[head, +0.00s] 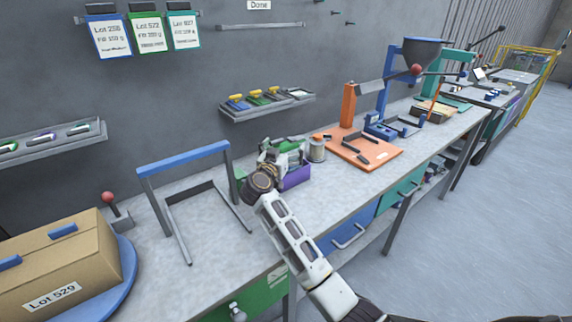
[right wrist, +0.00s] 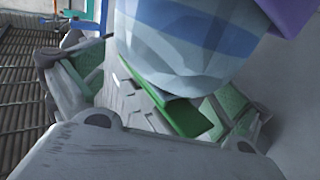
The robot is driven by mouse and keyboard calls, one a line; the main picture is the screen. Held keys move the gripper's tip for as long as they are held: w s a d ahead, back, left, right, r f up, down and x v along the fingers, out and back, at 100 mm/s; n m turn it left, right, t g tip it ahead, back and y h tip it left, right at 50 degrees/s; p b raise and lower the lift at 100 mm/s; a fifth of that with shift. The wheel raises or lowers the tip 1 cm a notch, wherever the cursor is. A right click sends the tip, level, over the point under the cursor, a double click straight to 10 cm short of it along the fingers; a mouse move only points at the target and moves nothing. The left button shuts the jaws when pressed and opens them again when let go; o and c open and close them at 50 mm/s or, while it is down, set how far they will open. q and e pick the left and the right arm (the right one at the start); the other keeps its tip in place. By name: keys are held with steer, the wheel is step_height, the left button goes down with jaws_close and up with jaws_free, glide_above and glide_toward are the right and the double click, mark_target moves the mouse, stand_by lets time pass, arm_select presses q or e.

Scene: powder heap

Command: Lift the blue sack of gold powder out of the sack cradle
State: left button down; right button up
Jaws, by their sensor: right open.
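My right gripper (head: 284,152) reaches over the bench to a cluster of green and purple parts; a purple block (head: 297,178) shows beside it. A green strip (right wrist: 180,112) lies under the sack, and a purple part shows at the top right. Which of these belong to the sack cradle is unclear. In the head view the gripper and wrist hide the sack. My left gripper is not in view.
A metal can (head: 317,149) and an orange stand (head: 362,152) are close on the right. A wall shelf (head: 268,106) hangs behind.

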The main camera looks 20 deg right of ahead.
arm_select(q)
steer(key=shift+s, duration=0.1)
arm_select(e)
steer(key=c, duration=0.8)
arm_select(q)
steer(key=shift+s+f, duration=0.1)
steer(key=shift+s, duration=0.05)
arm_select(e)
steer(key=c, duration=0.9)
steer(key=shift+r, duration=0.2)
